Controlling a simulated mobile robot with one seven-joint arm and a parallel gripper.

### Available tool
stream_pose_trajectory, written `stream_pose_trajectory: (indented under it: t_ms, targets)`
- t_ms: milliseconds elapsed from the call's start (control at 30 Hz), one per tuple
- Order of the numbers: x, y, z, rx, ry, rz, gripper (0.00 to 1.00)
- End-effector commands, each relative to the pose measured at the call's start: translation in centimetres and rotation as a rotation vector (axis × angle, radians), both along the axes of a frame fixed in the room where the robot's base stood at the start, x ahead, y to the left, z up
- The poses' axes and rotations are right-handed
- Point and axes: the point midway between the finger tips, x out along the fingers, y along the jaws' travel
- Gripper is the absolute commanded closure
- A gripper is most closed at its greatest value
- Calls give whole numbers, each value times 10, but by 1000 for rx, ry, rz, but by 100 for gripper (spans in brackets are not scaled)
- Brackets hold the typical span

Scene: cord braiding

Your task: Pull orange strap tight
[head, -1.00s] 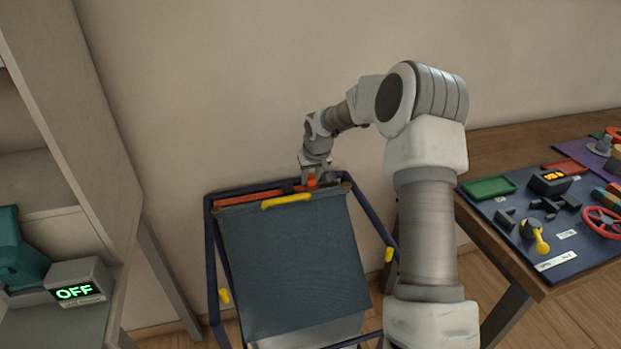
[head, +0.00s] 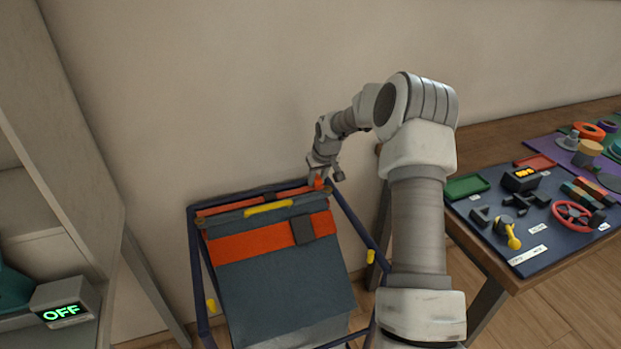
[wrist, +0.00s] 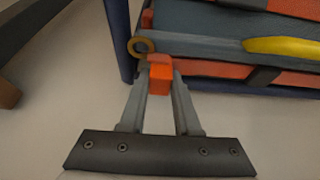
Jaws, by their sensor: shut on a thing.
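The orange strap (head: 270,238) lies across the upper front of the dark blue-grey panel, with a dark buckle (head: 303,229) on its right part. More orange runs along the top edge of the frame. My gripper (head: 320,183) is at the top right corner of the frame. In the wrist view my gripper (wrist: 160,82) is shut on an orange strap end (wrist: 160,75), held between its fingertips. A brass-coloured ring (wrist: 141,46) is right beside it. A yellow handle (head: 268,207) sits at the panel's top edge.
The dark blue frame (head: 196,260) stands against the wall. To the right is a wooden table with a blue mat (head: 505,240) holding several parts. At left, a grey shelf holds a box reading OFF (head: 63,304).

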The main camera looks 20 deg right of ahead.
Motion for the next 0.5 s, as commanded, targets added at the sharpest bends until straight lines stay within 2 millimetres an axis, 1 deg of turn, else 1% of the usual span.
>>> stream_pose_trajectory:
  t_ms: [100,133,267,300,500]
  targets:
    - [0,-1,0,-1,-1,-1,100]
    - [0,-1,0,-1,-1,-1,66]
    - [0,0,0,-1,-1,0,42]
    - [0,0,0,-1,-1,0,39]
    - [0,0,0,-1,-1,0,39]
